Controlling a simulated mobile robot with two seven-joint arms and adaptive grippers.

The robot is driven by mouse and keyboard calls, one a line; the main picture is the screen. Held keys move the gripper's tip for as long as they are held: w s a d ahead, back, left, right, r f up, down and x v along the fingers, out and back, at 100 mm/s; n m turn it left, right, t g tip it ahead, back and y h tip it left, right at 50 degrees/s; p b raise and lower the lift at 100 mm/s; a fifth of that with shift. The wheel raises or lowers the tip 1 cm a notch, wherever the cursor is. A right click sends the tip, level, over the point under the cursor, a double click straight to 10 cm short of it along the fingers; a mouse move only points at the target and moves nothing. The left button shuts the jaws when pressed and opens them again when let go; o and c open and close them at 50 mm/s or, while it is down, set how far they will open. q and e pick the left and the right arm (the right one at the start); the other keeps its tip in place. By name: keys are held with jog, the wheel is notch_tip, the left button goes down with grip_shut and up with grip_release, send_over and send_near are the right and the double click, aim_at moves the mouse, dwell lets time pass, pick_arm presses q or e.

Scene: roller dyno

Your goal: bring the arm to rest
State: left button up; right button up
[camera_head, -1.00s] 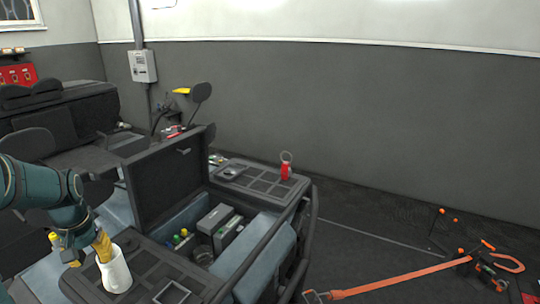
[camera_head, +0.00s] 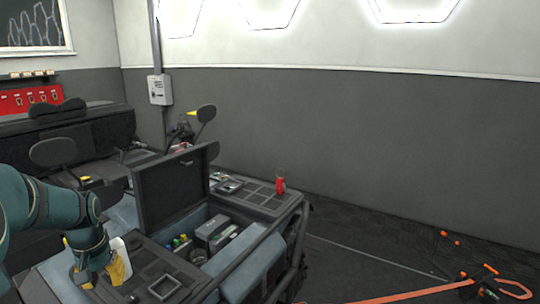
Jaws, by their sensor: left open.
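My left arm, dark teal, comes in from the left in the head view. My left gripper (camera_head: 98,276) has yellow fingertips and is open, pointing down over the dark tray top (camera_head: 140,264) at the front of the vehicle. A white cylinder-like object (camera_head: 121,246) stands just behind the gripper and is partly hidden by it. I cannot tell whether they touch. My right gripper is not in view.
An open box lid (camera_head: 178,190) stands upright behind a compartment holding grey boxes (camera_head: 212,230) and small coloured caps. A red object (camera_head: 280,185) stands on the far tray. Dark tube rails edge the right side. An orange strap (camera_head: 420,292) lies on the floor.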

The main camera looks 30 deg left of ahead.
pick_arm(q)
jog(key=w+d+f+m+t+h, duration=0.1)
jog(key=w+d+f+m+h, duration=0.1)
jog(key=w+d+f, duration=0.95)
jog(key=w+d+f+m+t+h, duration=0.1)
jog(key=w+d+f, duration=0.1)
jog(key=d+f, duration=0.35)
jog(key=w+d+f+m, duration=0.1)
jog(key=d+f, duration=0.2)
jog(key=d, duration=0.6)
jog(key=s+d+f+m+h, duration=0.1)
jog(key=s+d+f, duration=0.15)
jog(key=d, duration=0.45)
jog(key=s+d+f+m, duration=0.1)
jog(key=s+d+f, duration=0.15)
jog(key=d, duration=0.45)
jog(key=s+d+f+h, duration=0.1)
jog(key=s+d+f, duration=0.1)
jog(key=d+f, duration=0.35)
notch_tip(320, 180, down, 7)
jog(key=d+b, duration=0.1)
jog(key=b, duration=0.7)
jog(key=shift+r+g, duration=0.2)
jog(key=shift+g, duration=0.1)
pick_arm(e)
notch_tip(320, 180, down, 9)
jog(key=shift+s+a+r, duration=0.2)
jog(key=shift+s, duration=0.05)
